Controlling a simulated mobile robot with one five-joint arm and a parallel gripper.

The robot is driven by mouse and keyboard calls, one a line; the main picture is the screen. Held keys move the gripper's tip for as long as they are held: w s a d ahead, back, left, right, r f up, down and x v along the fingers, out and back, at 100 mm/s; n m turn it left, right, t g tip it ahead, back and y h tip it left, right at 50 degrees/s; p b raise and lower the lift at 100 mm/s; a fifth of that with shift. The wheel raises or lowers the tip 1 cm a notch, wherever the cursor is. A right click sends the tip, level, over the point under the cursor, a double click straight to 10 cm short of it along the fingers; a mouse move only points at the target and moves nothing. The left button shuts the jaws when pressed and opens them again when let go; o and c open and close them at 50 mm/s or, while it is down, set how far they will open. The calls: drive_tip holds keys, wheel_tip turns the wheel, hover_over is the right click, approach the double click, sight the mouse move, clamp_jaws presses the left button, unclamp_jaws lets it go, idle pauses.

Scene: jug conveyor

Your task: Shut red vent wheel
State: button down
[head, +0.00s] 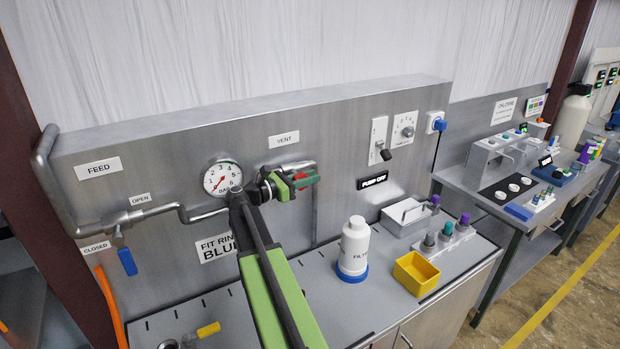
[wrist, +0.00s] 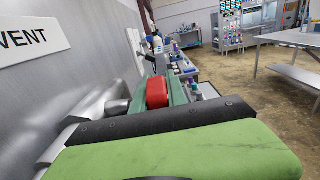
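The red vent wheel (head: 312,180) is on the pipe below the VENT label (head: 284,139), to the right of the pressure gauge (head: 222,178). My gripper (head: 291,184) is at the wheel, which is partly hidden behind its green fingers in the head view. In the wrist view the red wheel (wrist: 157,92) sits between the two green fingers (wrist: 159,98). It fills the gap, with no clear space on either side, so my gripper looks shut on it. The gauge needle points to the lower left.
A blue-handled feed valve (head: 127,262) is at the left. On the bench stand a white filter bottle (head: 354,247), a yellow bin (head: 416,273) and a rack of capped vials (head: 445,240). A yellow-handled part (head: 208,330) lies at the front. The steel back panel is close behind the wheel.

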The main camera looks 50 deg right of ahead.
drive_tip(key=shift+r+y+p, duration=0.15)
drive_tip(key=shift+y+p, duration=0.15)
drive_tip(key=shift+p, duration=0.55)
drive_tip(key=shift+y+p, duration=0.3)
drive_tip(key=shift+p, duration=0.3)
drive_tip(key=t+y+p, duration=0.1)
drive_tip(key=y+p, duration=0.1)
drive_tip(key=p, duration=0.2)
drive_tip(key=f+y+p, duration=0.1)
drive_tip(key=y+p, duration=0.1)
drive_tip(key=p, duration=0.2)
drive_tip(key=shift+f+t+y, duration=0.15)
drive_tip(key=shift+t+y, duration=0.15)
drive_tip(key=shift+t, duration=0.1)
drive_tip(key=shift+a+f+t+y+p, duration=0.25)
drive_tip(key=shift+f+y+p, duration=0.25)
drive_tip(key=shift+y+p, duration=0.4)
drive_tip(key=c, duration=1.6)
unclamp_jaws()
